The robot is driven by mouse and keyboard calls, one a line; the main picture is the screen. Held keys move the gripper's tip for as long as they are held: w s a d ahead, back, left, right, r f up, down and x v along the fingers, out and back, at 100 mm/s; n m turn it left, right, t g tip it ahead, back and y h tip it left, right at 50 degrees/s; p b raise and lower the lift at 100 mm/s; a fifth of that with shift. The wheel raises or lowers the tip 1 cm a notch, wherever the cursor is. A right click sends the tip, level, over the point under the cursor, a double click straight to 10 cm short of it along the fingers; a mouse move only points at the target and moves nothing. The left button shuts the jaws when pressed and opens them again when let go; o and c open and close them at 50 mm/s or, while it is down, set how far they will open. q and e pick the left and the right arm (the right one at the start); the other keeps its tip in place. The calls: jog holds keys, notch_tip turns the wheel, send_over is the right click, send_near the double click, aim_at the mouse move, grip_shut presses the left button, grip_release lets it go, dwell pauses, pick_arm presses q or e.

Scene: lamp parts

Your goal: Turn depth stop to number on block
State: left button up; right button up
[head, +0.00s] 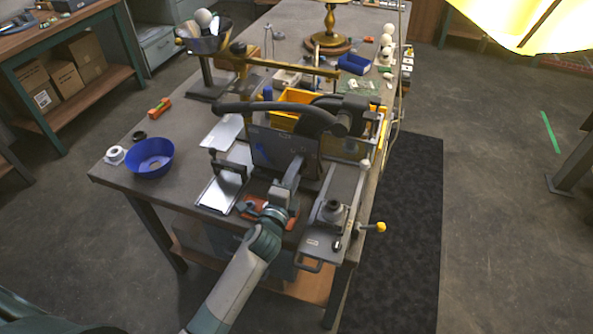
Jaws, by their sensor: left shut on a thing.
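A dark bench machine (275,150) with a long curved black arm stands near the front of the workbench. My left arm comes in from below, and my left gripper (292,172) is at the machine's front, shut on a small part there. The fingertips and that part are too small and too covered to make out well. A grey slide plate with a dark round knob (333,211) is to the right of my gripper, and a yellow-tipped lever (380,227) sticks out from its right side. I cannot pick out the depth stop or a number on a block. My right gripper is not in view.
A blue bowl (149,157), a white roll (115,155) and an orange block (159,108) lie on the bench (130,185) at left. A yellow bin (287,118) is behind the machine. A brass lamp stand (329,40) stands farther back. A dark mat (405,230) covers the floor at right.

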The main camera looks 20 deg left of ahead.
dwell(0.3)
pick_arm(q)
jog(key=o, duration=1)
jog(key=shift+o, duration=0.2)
jog(key=shift+s, duration=0.1)
jog(key=s+b, duration=0.4)
jog(key=s, duration=1.3)
jog(key=shift+s+a, duration=0.15)
jog(key=shift+a, duration=0.15)
jog(key=shift+n, duration=0.3)
